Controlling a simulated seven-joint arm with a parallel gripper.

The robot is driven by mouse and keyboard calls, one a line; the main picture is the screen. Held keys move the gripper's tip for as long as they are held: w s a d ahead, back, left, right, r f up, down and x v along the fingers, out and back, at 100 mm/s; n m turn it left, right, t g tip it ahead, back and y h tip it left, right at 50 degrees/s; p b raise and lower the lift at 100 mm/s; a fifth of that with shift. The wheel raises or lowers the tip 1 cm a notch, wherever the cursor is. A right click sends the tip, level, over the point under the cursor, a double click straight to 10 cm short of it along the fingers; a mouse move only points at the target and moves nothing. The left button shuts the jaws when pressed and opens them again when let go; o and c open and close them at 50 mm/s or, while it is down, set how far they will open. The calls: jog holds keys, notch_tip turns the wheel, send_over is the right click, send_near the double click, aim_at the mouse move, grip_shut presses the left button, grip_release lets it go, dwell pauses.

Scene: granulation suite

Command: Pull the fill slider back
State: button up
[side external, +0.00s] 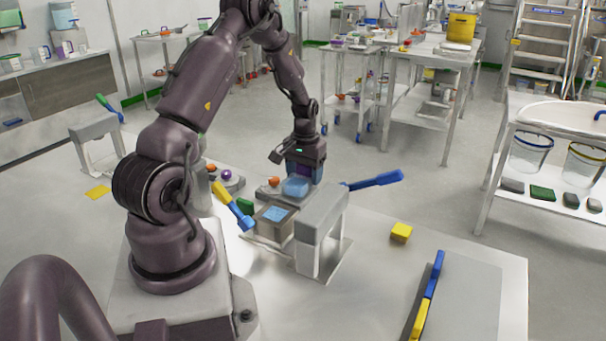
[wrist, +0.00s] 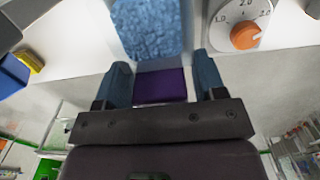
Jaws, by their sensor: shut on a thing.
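My gripper (side external: 298,186) points down over the bench, just behind the grey bridge-shaped stand. In the wrist view, its two blue fingers (wrist: 162,72) are shut on a purple block (wrist: 160,87), which appears to be the fill slider's handle. A little of the purple shows between the fingers in the side view (side external: 302,170). Blue granular material (wrist: 146,28) lies just beyond the block in the wrist view. It also shows in the open grey box (side external: 273,214) in the side view. How the handle joins the slider is hidden.
An orange dial knob (wrist: 244,35) is right of my fingers in the wrist view. The grey stand (side external: 322,215) and a blue-handled lever (side external: 375,181) are close by. A yellow-and-blue lever (side external: 231,206) is on the left. A yellow block (side external: 401,232) lies right, with bare bench around it.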

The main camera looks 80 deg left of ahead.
aim_at(302, 178)
jog(key=o, duration=1)
jog(key=shift+w+a, duration=0.2)
jog(key=shift+c, duration=0.2)
jog(key=shift+r, duration=0.1)
notch_tip(302, 178, up, 13)
jog(key=s+d+r+m+t, duration=0.2)
jog(key=s+d+r+m, duration=0.1)
jog(key=d, duration=0.7)
jog(key=s+d+r+m+t, duration=0.2)
jog(key=d+r, duration=0.4)
jog(key=d, duration=0.4)
jog(key=s+d+r+m+t, duration=0.1)
jog(key=s+d+r+m, duration=0.3)
jog(key=d, duration=0.6)
jog(key=shift+s+d+r+t, duration=0.15)
jog(key=shift+s+d+t, duration=0.25)
